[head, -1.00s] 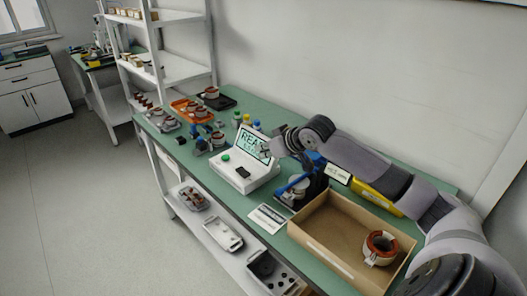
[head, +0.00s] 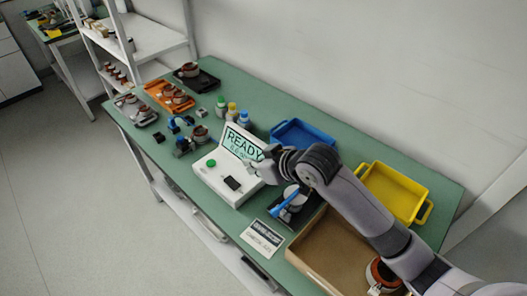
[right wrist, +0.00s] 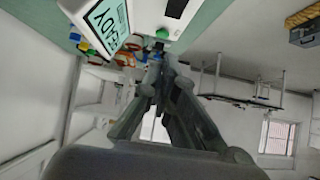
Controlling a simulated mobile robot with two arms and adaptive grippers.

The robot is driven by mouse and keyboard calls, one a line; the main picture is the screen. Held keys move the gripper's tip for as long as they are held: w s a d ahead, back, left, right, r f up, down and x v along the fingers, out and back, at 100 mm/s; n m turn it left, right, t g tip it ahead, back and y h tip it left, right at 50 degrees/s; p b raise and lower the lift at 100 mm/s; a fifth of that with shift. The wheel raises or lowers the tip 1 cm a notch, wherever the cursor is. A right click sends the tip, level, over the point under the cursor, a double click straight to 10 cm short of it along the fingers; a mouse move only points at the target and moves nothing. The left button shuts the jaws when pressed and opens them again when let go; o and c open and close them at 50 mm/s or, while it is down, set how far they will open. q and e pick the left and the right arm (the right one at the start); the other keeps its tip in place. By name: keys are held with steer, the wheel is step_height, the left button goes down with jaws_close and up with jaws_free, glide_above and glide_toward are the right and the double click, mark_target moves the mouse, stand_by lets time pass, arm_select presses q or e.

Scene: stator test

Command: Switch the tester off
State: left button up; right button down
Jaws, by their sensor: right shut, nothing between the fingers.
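The tester (head: 222,185) is a white box on the green bench with a tilted display (head: 240,145) lit and reading READY. On its top are a green button (head: 211,162) and a black switch (head: 232,184). The right wrist view also shows the display (right wrist: 103,25), the green button (right wrist: 162,33) and the black switch (right wrist: 176,8). My right gripper (head: 260,167) is at the right edge of the display, partly hidden by its own wrist. In the right wrist view its shut, empty fingers (right wrist: 160,62) appear just below the green button; contact cannot be told. My left gripper is not in view.
A blue-handled clamp fixture (head: 290,203) stands right of the tester, partly behind my arm. A cardboard box (head: 312,250) with a copper-wound stator (head: 380,275) is at the front right. Blue (head: 303,133) and yellow (head: 395,190) trays are behind. A printed card (head: 262,238) lies at the front edge.

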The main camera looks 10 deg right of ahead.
steer(key=p, duration=0.2)
glide_above(234, 181)
step_height(234, 181, down, 6)
steer(key=shift+r, duration=0.2)
step_height(234, 181, down, 3)
steer(key=shift+r, duration=0.2)
steer(key=shift+f, duration=0.65)
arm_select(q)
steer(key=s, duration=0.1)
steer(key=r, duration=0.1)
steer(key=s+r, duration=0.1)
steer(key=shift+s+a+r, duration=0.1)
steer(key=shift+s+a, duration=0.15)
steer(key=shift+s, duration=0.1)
